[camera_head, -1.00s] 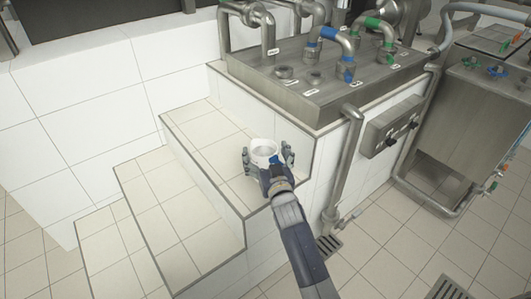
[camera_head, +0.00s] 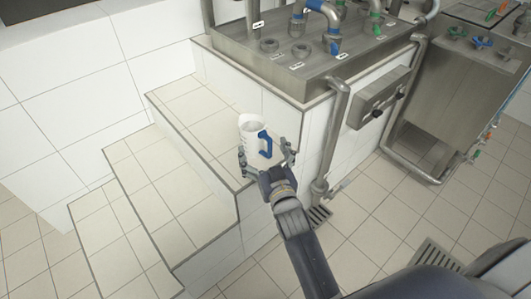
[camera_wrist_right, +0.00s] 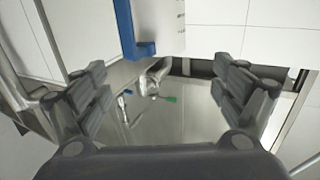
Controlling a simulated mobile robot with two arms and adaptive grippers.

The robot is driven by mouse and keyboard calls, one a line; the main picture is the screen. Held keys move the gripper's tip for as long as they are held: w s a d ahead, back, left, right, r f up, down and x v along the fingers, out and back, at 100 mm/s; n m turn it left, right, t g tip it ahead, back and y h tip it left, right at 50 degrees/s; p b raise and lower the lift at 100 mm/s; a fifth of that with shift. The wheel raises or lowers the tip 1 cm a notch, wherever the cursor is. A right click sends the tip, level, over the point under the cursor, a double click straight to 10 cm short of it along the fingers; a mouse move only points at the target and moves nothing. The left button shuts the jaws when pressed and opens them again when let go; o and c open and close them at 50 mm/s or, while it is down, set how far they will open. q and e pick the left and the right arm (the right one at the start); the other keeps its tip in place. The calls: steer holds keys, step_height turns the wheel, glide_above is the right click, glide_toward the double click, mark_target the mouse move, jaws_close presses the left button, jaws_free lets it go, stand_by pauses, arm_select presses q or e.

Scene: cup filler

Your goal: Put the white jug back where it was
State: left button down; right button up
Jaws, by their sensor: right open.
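The white jug (camera_head: 251,129) with a blue handle (camera_head: 265,144) stands upright on the top tiled step, near the step's front right corner. In the right wrist view its white body (camera_wrist_right: 168,25) and blue handle (camera_wrist_right: 130,32) show at the top edge, beyond the fingers. My right gripper (camera_head: 266,159) is open, at the handle side of the jug. Its fingers (camera_wrist_right: 172,85) are spread wide with nothing between them. My left gripper is not in view.
White tiled steps (camera_head: 165,195) go down to the left. A steel counter (camera_head: 275,68) with pipes and blue and green valves stands behind the jug. A vertical steel pipe (camera_head: 333,130) rises to the right of the arm.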

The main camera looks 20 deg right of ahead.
steer(key=s+f+n+g, duration=0.1)
steer(key=s+f+g, duration=0.4)
steer(key=f, duration=0.4)
steer(key=s+f+g, duration=0.3)
steer(key=s+f, duration=0.5)
steer(key=f, duration=0.1)
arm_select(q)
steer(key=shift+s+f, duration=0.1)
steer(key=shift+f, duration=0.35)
arm_select(e)
steer(key=s+f+n+g, duration=0.1)
steer(key=s+f+g, duration=0.2)
steer(key=s+f, duration=0.2)
steer(key=s+f+g+y, duration=0.1)
steer(key=s+f+g, duration=0.3)
steer(key=s, duration=0.8)
steer(key=shift+d+f+n, duration=0.15)
steer(key=shift+f+n, duration=0.25)
steer(key=shift+f, duration=0.05)
